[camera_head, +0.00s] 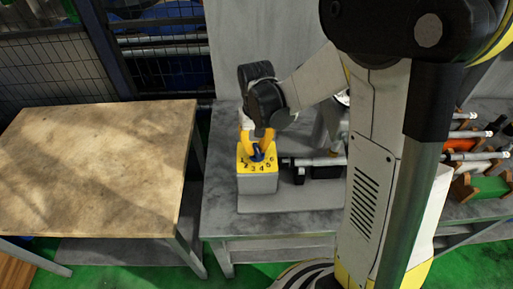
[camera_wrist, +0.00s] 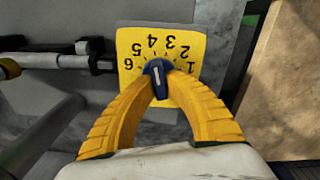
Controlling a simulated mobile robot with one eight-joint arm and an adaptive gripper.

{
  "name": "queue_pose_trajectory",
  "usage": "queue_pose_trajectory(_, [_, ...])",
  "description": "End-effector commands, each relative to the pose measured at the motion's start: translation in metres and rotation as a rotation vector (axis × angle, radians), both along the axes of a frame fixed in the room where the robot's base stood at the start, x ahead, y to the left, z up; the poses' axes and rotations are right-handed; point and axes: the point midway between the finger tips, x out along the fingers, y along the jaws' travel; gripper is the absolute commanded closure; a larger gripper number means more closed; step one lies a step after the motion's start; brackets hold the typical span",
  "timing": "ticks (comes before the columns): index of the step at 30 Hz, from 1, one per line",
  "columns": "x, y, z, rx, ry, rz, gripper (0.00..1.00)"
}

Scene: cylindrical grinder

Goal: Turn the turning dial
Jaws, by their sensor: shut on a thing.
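The turning dial (camera_wrist: 155,73) is a small dark blue knob with a white pointer line. It sits on a yellow plate (camera_wrist: 129,43) with numbers 1 to 6. In the wrist view the plate shows upside down, and the white line runs roughly up and down in the picture. In the head view the dial (camera_head: 257,154) is on top of a grey box (camera_head: 257,185). My gripper (camera_wrist: 158,80) has yellow fingers on both sides of the knob, closed on it. In the head view my gripper (camera_head: 257,145) reaches down onto the box from above.
The grey box stands on a grey metal table (camera_head: 222,214). Dark and silver cylindrical grinder parts (camera_head: 315,163) are close to its right. A wooden-topped table (camera_head: 95,165) with a bare top stands at the left. A rack of tools (camera_head: 475,150) is at the far right.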

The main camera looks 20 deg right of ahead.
Motion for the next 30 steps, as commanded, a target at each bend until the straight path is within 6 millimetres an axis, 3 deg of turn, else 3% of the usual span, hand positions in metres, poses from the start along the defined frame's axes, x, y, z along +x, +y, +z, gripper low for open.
queue_pose_trajectory(13, [0.0, 0.0, 0.0, 0.0, 0.001, 0.013, 1.0])
queue_pose_trajectory(14, [0.0, 0.0, 0.0, 0.0, 0.001, 0.013, 0.81])
queue_pose_trajectory(15, [0.0, 0.0, 0.0, 0.0, 0.001, 0.013, 0.69])
queue_pose_trajectory(16, [0.0, 0.0, 0.0, 0.0, 0.001, 0.013, 0.64])
queue_pose_trajectory(25, [0.0, 0.0, 0.001, 0.0, 0.0, 0.012, 0.64])
queue_pose_trajectory(30, [0.0, 0.0, 0.02, 0.0, 0.0, 0.012, 0.64])
